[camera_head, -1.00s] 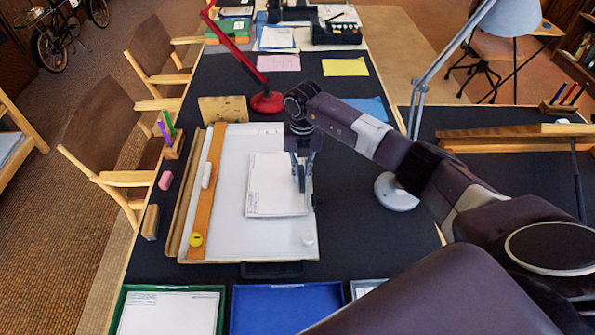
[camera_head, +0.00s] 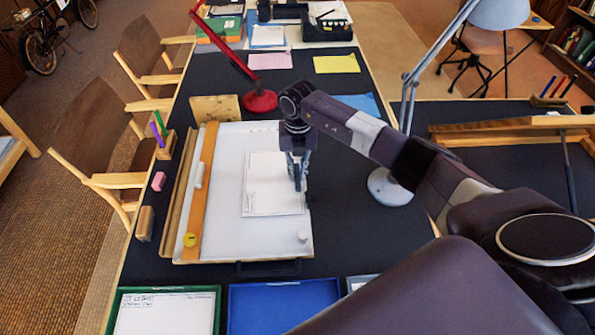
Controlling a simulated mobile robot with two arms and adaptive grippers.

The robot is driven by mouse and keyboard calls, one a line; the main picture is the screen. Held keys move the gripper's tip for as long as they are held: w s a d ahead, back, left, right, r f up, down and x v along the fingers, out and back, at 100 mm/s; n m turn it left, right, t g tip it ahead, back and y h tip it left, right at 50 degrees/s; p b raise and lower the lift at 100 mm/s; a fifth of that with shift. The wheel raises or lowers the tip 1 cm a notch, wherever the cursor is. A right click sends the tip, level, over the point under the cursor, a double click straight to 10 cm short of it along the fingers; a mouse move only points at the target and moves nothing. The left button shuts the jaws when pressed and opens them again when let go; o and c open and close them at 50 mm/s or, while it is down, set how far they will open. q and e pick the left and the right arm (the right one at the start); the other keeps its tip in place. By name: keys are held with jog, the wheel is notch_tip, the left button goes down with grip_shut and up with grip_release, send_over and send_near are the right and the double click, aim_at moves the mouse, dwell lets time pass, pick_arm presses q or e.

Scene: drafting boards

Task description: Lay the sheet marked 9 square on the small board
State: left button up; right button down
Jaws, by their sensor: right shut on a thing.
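A white drawing board (camera_head: 225,237) lies flat on the dark table top in the middle of the view. A white sheet (camera_head: 270,190) with fine print lies on it, towards its right side; I cannot read a 9 on it. My right gripper (camera_head: 298,184) points down at the sheet's right edge and is shut on it. The fingers hide part of that edge. The sheet looks close to square with the board. My left gripper is not in view.
An orange straightedge (camera_head: 202,190) lies along the board's left side, with a white piece and a yellow round thing on it. A red lamp (camera_head: 259,100) and a grey lamp (camera_head: 391,187) stand close by. Green (camera_head: 116,308) and blue trays (camera_head: 285,290) are in front.

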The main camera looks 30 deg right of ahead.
jog(key=shift+f, duration=0.3)
jog(key=c, duration=1.9)
grip_release()
notch_tip(320, 180, up, 12)
